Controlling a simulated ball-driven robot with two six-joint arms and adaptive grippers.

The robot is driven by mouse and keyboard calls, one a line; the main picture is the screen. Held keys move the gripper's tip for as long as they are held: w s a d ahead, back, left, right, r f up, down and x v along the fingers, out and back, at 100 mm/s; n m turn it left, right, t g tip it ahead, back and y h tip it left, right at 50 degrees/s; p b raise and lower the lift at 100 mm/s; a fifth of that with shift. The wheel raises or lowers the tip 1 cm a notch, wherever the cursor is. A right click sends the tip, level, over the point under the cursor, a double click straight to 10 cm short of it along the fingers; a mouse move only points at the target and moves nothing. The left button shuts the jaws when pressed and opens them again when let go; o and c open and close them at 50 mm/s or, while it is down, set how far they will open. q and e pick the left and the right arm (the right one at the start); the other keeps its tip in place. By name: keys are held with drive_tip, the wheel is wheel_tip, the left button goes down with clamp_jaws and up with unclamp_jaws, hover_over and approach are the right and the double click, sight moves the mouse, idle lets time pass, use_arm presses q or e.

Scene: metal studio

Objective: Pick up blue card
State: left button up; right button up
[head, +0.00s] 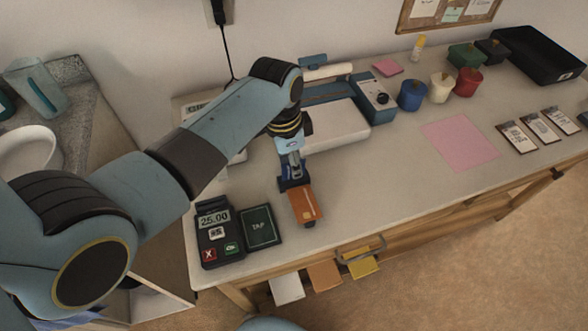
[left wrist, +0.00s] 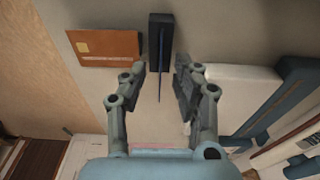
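In the left wrist view the blue card (left wrist: 161,70) shows edge-on as a thin dark blue line. It runs down from a black holder block (left wrist: 160,32). My left gripper (left wrist: 160,78) is open, with one finger on each side of the card's line and a gap to each. In the head view my left gripper (head: 292,178) points down over the table beside an orange card (head: 305,204), and largely hides the blue card. The orange card also shows left of the holder in the left wrist view (left wrist: 105,47). My right gripper is not in view.
A card terminal (head: 216,232) and a dark TAP pad (head: 260,226) lie left of the gripper. A white and blue machine (head: 335,125) stands behind it. Blue (head: 412,96), white and red pots are farther right. The tabletop around the pink sheet (head: 460,142) is mostly clear.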

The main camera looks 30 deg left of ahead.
use_arm(q)
drive_tip(key=shift+f, duration=0.65)
drive_tip(key=shift+w+f, duration=0.1)
drive_tip(key=shift+f, duration=0.3)
drive_tip(key=shift+c, duration=0.3)
clamp_jaws()
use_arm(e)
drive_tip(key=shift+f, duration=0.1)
use_arm(q)
drive_tip(key=shift+r, duration=0.1)
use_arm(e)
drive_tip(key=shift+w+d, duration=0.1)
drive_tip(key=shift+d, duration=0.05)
